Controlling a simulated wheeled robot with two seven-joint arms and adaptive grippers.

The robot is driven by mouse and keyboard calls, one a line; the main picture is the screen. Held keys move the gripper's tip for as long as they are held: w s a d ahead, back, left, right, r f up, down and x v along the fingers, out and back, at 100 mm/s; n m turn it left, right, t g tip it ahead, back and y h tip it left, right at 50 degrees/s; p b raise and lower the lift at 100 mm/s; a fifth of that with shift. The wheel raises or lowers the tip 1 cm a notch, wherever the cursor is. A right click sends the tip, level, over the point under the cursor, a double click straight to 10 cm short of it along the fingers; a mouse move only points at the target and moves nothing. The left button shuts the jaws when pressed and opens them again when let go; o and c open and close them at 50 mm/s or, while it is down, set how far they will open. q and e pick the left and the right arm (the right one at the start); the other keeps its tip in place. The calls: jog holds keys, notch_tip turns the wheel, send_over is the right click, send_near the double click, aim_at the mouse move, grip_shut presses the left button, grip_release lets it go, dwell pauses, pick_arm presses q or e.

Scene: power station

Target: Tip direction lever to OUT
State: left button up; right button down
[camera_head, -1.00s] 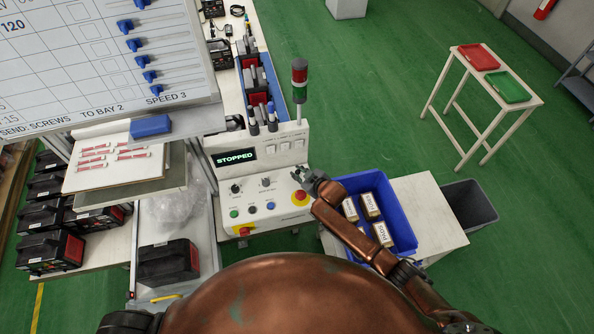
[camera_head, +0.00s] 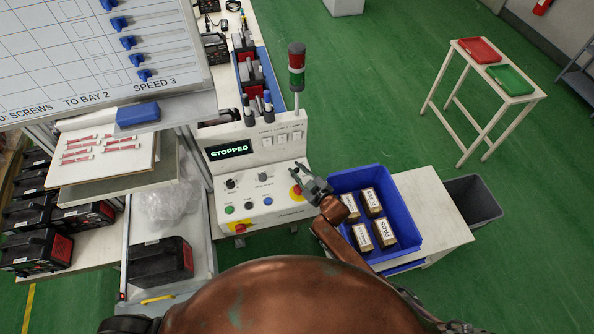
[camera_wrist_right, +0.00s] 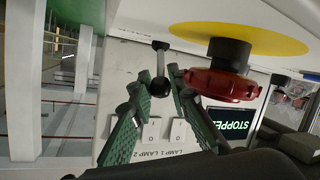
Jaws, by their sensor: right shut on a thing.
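The direction lever (camera_wrist_right: 160,62) is a short metal stem with a black ball knob (camera_wrist_right: 160,87), seen in the right wrist view beside the red stop button (camera_wrist_right: 218,84). My right gripper (camera_wrist_right: 157,92) has its green-padded fingers on either side of the knob and is shut on it. In the head view my right gripper (camera_head: 314,186) is at the right edge of the control console (camera_head: 262,212), and hides the lever. No IN or OUT marking is legible, so I cannot tell the lever's setting. My left gripper is not in view.
The console display (camera_head: 231,150) reads STOPPED. The red stop button on its yellow disc is very near my right fingers. A blue crate (camera_head: 411,228) with several small boxes stands just right of the console. A signal tower (camera_head: 297,68) rises behind.

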jog(key=c, duration=2.1)
grip_release()
jog(key=v, duration=1.2)
